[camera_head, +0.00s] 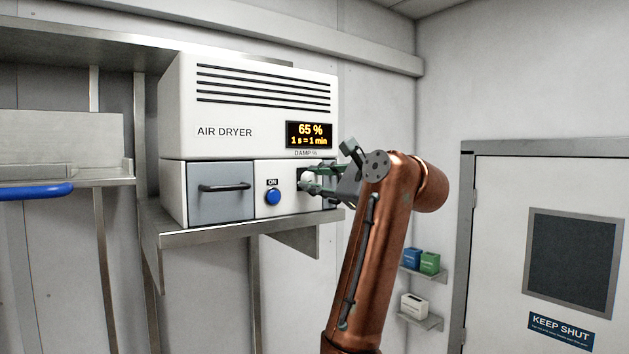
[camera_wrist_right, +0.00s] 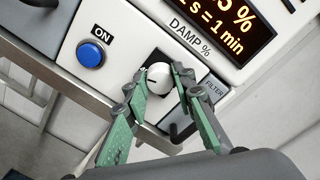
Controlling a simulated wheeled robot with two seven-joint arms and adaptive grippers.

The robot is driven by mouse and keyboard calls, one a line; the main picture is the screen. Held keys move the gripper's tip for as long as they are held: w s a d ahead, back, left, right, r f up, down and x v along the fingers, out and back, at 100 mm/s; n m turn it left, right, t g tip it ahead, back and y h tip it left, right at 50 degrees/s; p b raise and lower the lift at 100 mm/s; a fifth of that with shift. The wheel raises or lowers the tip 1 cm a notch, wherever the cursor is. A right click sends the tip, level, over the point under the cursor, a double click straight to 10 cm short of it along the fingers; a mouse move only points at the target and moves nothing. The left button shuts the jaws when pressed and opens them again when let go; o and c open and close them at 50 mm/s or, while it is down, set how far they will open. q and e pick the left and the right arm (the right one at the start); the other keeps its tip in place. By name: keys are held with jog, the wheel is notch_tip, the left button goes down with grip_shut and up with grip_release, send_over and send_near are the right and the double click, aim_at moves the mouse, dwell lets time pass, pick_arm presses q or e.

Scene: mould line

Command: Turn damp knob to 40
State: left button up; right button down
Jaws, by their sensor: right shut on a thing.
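The white damp knob (camera_wrist_right: 160,79) is on the front of the air dryer (camera_head: 252,105), under the label "DAMP %". My right gripper (camera_wrist_right: 158,82) is shut on the knob, with a green-grey finger on each side. In the head view my right gripper (camera_head: 312,180) reaches the dryer from the right and partly hides the knob. The display (camera_head: 309,135) reads "65 %" and "1 s = 1 min". The knob's dark pointer mark shows on its face in the wrist view. My left gripper is not in view.
A blue ON button (camera_head: 272,197) sits left of the knob. A drawer with a dark handle (camera_head: 224,187) is further left. The dryer stands on a metal shelf (camera_head: 240,230). A door (camera_head: 488,250) is at right.

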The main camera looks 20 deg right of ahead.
jog(key=shift+f, duration=0.1)
jog(key=c, duration=1.6)
grip_release()
jog(key=v, duration=1.2)
